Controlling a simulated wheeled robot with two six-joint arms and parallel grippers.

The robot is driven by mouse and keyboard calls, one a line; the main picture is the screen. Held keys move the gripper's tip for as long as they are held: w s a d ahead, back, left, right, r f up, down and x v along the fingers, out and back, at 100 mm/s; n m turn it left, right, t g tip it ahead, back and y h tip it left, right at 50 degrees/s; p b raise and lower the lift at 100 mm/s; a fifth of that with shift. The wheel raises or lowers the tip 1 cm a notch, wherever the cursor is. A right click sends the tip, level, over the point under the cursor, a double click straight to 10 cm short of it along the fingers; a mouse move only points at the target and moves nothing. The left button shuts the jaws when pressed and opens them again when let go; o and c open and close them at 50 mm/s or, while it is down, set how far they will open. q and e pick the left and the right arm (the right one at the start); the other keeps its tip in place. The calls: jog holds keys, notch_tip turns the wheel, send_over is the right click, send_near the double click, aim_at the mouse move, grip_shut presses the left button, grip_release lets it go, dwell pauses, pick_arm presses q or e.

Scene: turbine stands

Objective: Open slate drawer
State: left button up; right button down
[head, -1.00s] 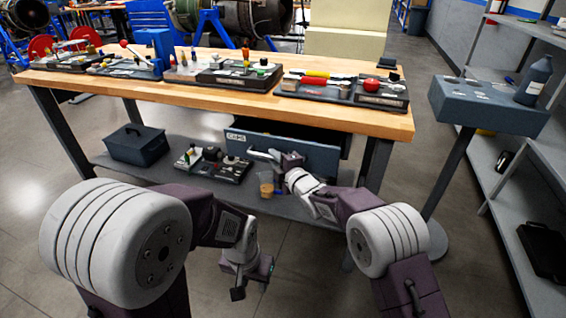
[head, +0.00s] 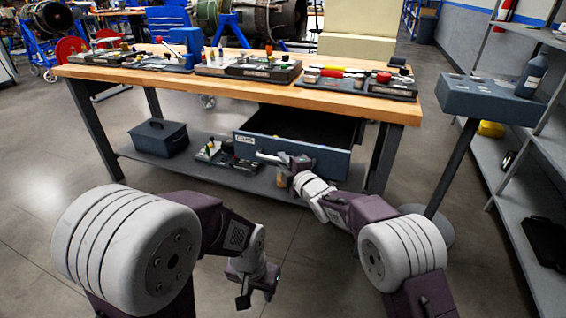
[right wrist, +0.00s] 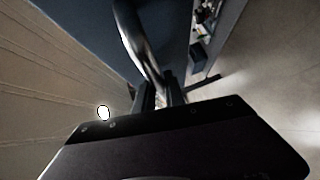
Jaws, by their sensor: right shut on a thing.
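The slate drawer (head: 325,158) hangs under the right part of the workbench and is pulled out, with its dark interior showing behind the labelled front. Its pale bar handle (head: 268,156) sticks out from the front. My right gripper (head: 290,164) is shut on this handle. In the right wrist view, the shiny curved handle (right wrist: 138,45) runs down between my right gripper's fingers (right wrist: 162,95), beside the dark drawer front. My left gripper (head: 257,292) is low in front of the bench, empty, with its fingers apart, and away from the drawer.
The wooden benchtop (head: 230,78) carries several trays of parts. A lidded slate box (head: 158,139) and a parts tray (head: 222,158) sit on the lower shelf. A pedestal stand (head: 490,100) with a bottle (head: 531,77) is at the right. Floor is free at the left.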

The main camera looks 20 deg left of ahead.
jog(key=c, duration=1.4)
grip_release()
jog(key=p+v, duration=0.1)
jog(key=v, duration=0.8)
